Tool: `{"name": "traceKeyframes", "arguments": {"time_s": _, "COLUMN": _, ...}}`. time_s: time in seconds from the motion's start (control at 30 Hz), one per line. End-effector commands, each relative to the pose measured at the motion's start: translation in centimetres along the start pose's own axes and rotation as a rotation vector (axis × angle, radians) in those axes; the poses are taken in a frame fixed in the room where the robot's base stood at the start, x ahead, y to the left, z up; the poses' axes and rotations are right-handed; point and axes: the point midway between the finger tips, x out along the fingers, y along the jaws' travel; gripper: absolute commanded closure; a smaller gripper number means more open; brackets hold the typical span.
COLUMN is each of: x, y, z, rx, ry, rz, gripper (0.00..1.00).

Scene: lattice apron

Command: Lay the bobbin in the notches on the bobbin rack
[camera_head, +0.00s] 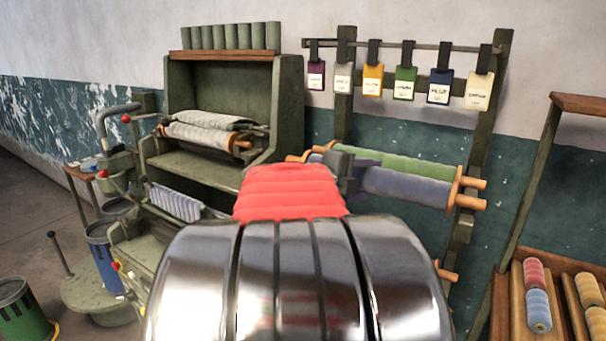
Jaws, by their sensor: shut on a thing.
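A long blue bobbin (405,188) with orange end pieces lies nearly level in front of the rack, tilted down to the right. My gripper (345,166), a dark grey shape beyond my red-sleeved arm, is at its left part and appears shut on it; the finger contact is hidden. A long green bobbin (410,168) lies just behind and above the blue one. The bobbin rack (468,205) has dark upright posts. The blue bobbin's right end overlaps the right post in view; I cannot tell whether it touches a notch. Another orange end (447,275) shows lower down.
Coloured tags (404,82) hang from a rail above the bobbins. A green machine (285,120) with a pale roll stands left. A wooden rack (570,310) with small spools stands lower right. My arm hides the lower middle.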

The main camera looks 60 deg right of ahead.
Motion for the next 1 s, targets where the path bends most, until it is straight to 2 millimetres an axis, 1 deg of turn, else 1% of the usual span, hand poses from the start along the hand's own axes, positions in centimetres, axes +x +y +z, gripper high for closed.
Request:
{"name": "traceKeyframes", "arguments": {"time_s": 0.33, "x": 0.0, "y": -0.08, "z": -0.03, "rx": 0.001, "ry": 0.0, "rz": -0.002, "gripper": 0.88}}
{"name": "traceKeyframes", "arguments": {"time_s": 0.77, "x": 0.2, "y": 0.66, "z": 0.0, "rx": 0.0, "ry": 0.001, "rz": -0.002, "gripper": 0.88}}
{"name": "traceKeyframes", "arguments": {"time_s": 1.0, "x": 0.22, "y": 0.72, "z": 0.0, "rx": 0.001, "ry": 0.001, "rz": -0.002, "gripper": 0.88}}
